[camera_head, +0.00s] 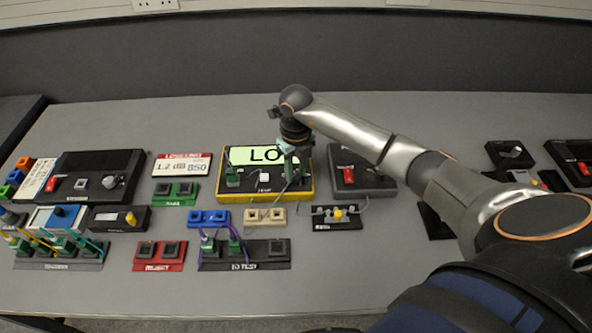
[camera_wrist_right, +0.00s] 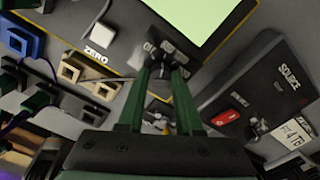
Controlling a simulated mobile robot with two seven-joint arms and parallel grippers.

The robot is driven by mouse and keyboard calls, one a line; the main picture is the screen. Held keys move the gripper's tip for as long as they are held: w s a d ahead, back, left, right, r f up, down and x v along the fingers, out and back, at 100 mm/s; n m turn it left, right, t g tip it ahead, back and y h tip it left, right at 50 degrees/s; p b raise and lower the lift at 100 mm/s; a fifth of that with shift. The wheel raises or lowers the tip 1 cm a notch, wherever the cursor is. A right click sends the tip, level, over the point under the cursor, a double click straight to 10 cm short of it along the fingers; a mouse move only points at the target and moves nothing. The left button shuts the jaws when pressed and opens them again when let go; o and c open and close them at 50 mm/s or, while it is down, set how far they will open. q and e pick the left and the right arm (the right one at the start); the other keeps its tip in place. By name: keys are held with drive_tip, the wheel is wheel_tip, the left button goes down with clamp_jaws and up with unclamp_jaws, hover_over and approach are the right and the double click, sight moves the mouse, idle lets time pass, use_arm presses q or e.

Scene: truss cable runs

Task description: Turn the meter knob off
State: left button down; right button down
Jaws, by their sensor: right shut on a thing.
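The meter (camera_head: 265,195) is a dark box with a yellow edge and a light green display (camera_head: 248,155); the part of the display I can read says "LO". It also shows in the right wrist view (camera_wrist_right: 123,28), with a white ZERO button (camera_wrist_right: 103,32). My right gripper (camera_head: 290,160) is over the meter's right part and hides some of it. In the right wrist view its green fingers (camera_wrist_right: 160,72) are closed around the dark meter knob (camera_wrist_right: 161,68), among small grey position labels (camera_wrist_right: 168,48). The knob's pointing direction is hard to tell. My left gripper is out of view.
A dark source box (camera_head: 362,180) with a red switch stands just right of the meter. Green, blue, cream and red socket blocks stand left and in front, with thin cables among them. The table's back strip and front edge are clear.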

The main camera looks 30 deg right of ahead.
sight(296, 174)
drive_tip(key=n+b, duration=0.2)
drive_tip(key=n, duration=0.2)
drive_tip(key=shift+f, duration=0.1)
drive_tip(key=shift+n+b, duration=0.95)
drive_tip(key=shift+n, duration=0.65)
drive_tip(key=c, duration=0.6)
unclamp_jaws()
wheel_tip(296, 174, up, 13)
drive_tip(key=shift+f+b, duration=0.1)
drive_tip(key=shift+b, duration=0.3)
